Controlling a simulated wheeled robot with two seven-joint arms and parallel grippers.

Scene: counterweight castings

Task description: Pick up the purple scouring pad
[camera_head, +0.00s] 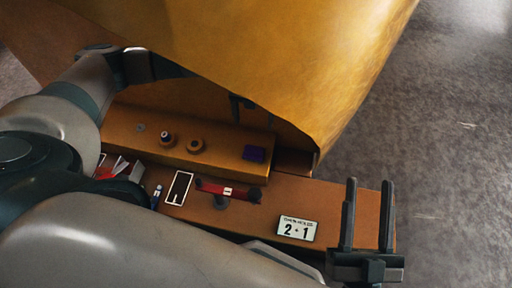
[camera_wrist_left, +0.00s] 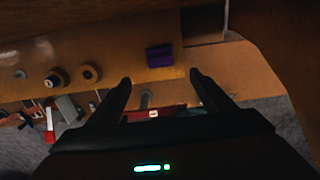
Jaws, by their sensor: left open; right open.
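The purple scouring pad (camera_head: 254,154) lies near the right end of a raised orange-brown ledge. It also shows in the left wrist view (camera_wrist_left: 159,56), just beyond and between my fingertips. My left gripper (camera_head: 241,106) reaches under the large yellow casting, which hides most of it; only the dark fingers show, above the pad in the picture. In the left wrist view my left gripper (camera_wrist_left: 161,80) is open and empty, apart from the pad. My right gripper (camera_head: 368,190) is open and empty with fingers upward, over the right end of the lower bench.
The yellow casting (camera_head: 270,60) overhangs the ledge (camera_head: 222,160). Two round spools (camera_head: 195,145) stand on the ledge left of the pad. On the lower bench lie a red tool (camera_head: 228,191), a black-and-white rectangle (camera_head: 179,188) and a "2 + 1" card (camera_head: 297,229).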

